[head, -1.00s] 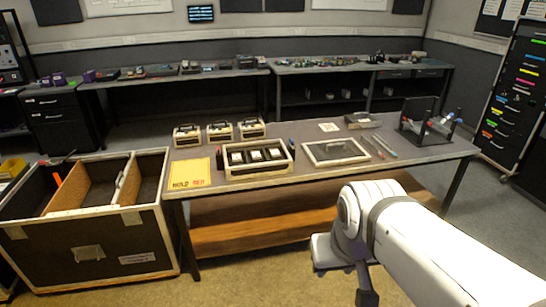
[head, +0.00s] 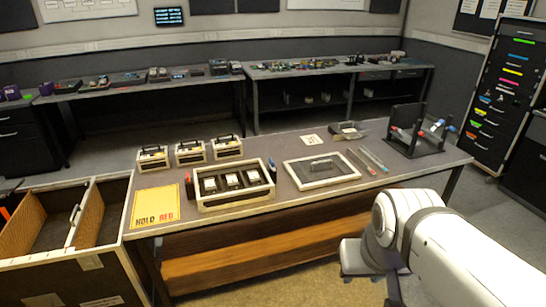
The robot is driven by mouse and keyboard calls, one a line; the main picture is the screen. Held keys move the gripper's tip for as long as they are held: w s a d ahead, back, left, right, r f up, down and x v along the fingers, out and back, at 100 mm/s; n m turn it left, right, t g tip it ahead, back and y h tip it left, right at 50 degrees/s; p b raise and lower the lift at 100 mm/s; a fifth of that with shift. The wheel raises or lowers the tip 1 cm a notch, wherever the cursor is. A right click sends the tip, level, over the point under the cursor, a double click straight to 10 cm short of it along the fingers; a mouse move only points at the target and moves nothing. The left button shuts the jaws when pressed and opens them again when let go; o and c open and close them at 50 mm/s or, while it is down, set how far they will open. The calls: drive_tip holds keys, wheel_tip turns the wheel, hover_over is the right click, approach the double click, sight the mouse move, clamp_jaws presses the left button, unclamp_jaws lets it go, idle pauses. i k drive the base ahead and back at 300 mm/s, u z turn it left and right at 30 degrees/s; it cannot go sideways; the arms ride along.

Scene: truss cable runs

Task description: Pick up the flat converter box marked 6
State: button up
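Three dark, flat boxes with white tops (head: 229,181) sit side by side in a cream-rimmed tray (head: 236,201) on the near table. Behind it stand three cream and black cases with handles: left (head: 152,159), middle (head: 190,153) and right (head: 227,148). I can read no number on any of these, so I cannot tell which thing is marked 6. My white arm comes in from the lower right, in front of the table. Its end runs out at the bottom edge, and my gripper's fingers do not show.
A yellow sheet reading HOLD RED (head: 157,205) lies left of the tray. Right of it are a framed panel with a handle (head: 321,169), two rods (head: 368,160) and a black stand (head: 416,135). An open divided crate (head: 75,257) stands left of the table.

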sight(254, 177)
drive_tip(key=u, duration=0.2)
drive_tip(key=i, duration=1.7)
drive_tip(key=u, duration=0.9)
drive_tip(key=k, duration=0.7)
drive_tip(key=u, duration=0.15)
drive_tip(key=i, duration=0.75)
drive_tip(key=z, duration=0.05)
